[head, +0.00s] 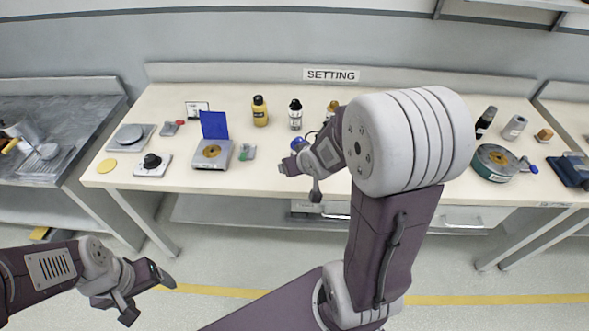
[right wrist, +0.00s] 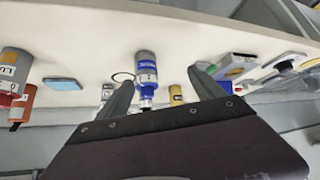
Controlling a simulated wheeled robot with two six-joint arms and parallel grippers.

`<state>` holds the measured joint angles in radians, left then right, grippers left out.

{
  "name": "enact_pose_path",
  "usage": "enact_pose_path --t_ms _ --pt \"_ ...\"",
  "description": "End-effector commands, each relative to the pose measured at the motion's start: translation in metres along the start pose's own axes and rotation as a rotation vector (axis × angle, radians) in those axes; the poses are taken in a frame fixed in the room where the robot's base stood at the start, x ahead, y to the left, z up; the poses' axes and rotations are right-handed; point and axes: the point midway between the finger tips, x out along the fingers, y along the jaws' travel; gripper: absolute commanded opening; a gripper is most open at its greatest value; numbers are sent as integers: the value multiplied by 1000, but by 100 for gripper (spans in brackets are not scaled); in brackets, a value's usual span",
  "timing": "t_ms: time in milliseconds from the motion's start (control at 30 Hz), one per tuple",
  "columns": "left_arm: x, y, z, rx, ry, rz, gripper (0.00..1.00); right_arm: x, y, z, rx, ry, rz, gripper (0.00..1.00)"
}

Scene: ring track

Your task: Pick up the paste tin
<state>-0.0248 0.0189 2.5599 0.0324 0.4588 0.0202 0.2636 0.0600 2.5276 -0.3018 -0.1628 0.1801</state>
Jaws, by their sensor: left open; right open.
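No thing carries a label I can read as the paste tin. The nearest in shape is a wide round dark-green tin (head: 495,163) with a pale and orange top, at the right of the bench in the head view, beyond my right arm. My right gripper (head: 298,182) is open and empty at the bench's front edge, left of that tin. The right wrist view shows its open fingers (right wrist: 161,92) with a blue and grey bottle (right wrist: 146,73) in line between them, not gripped. My left gripper (head: 155,301) is open and empty over the floor, low and left.
My right arm hides part of the bench. The front strip left of centre is mostly clear.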

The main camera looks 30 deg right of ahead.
Motion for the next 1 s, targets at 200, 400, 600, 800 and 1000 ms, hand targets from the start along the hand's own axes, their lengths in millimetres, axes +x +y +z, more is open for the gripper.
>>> enact_pose_path --t_ms 200,400,600,800,1000 --pt "113 -2 12 0 -1 0 77 77 29 7 21 296 -7 77" --pt "142 -3 15 0 0 0 77 85 38 -6 19 451 -38 77" --pt "141 -3 15 0 0 0 77 84 38 -13 19 471 -45 77" --pt "151 -3 16 0 0 0 77 112 36 -25 17 470 -46 77" --pt "154 -3 16 0 0 0 77 120 37 -29 18 469 -45 77"
